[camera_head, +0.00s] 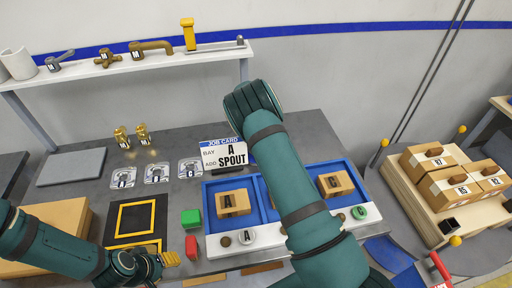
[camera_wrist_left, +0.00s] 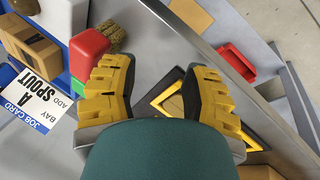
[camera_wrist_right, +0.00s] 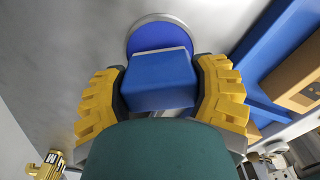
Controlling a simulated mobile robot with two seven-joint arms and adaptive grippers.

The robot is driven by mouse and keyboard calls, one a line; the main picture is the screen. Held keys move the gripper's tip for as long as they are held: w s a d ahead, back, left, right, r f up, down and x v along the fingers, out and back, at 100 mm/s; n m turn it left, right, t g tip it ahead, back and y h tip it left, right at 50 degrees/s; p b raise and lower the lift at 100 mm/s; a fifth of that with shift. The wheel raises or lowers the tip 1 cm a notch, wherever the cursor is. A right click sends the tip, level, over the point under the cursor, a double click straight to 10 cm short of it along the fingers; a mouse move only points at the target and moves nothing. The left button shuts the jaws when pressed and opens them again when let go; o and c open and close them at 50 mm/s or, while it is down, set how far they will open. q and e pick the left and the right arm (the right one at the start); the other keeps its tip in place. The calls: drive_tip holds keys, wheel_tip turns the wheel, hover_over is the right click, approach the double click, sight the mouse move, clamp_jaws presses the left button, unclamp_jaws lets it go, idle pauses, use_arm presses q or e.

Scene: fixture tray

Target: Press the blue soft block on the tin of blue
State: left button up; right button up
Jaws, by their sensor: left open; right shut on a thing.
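The blue soft block (camera_wrist_right: 158,80) is between the yellow fingers of my right gripper (camera_wrist_right: 160,92), which is shut on it. The tin of blue (camera_wrist_right: 163,38), a round blue face with a pale metal rim, shows just beyond the block in the right wrist view. The block overlaps part of it, and I cannot tell whether they touch. In the head view my right arm hides both block and tin. My left gripper (camera_wrist_left: 158,88) is open and empty; in the head view it (camera_head: 168,258) is low at the left, near the red block (camera_head: 191,245).
A green block (camera_head: 191,217) stands beside the red one. A blue tray (camera_head: 208,188) with lettered wooden blocks lies under my right arm. A job card (camera_head: 223,153) reading "A SPOUT" stands behind it. A shelf (camera_head: 130,68) with brass fittings runs along the wall.

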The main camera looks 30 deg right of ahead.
use_arm(q)
drive_tip(key=shift+f+b, duration=0.4)
drive_tip(key=shift+f, duration=0.05)
use_arm(e)
drive_tip(key=shift+f, duration=0.45)
use_arm(q)
drive_tip(key=shift+f+b, duration=0.3)
drive_tip(key=shift+b, duration=0.05)
use_arm(e)
drive_tip(key=shift+s+f, duration=0.15)
drive_tip(key=shift+f, duration=0.05)
idle(1.6)
drive_tip(key=shift+r, duration=0.1)
use_arm(q)
drive_tip(key=shift+r+p, duration=0.55)
use_arm(e)
drive_tip(key=shift+r, duration=1.25)
use_arm(q)
drive_tip(key=shift+r, duration=0.15)
use_arm(e)
drive_tip(key=shift+r, duration=2.3)
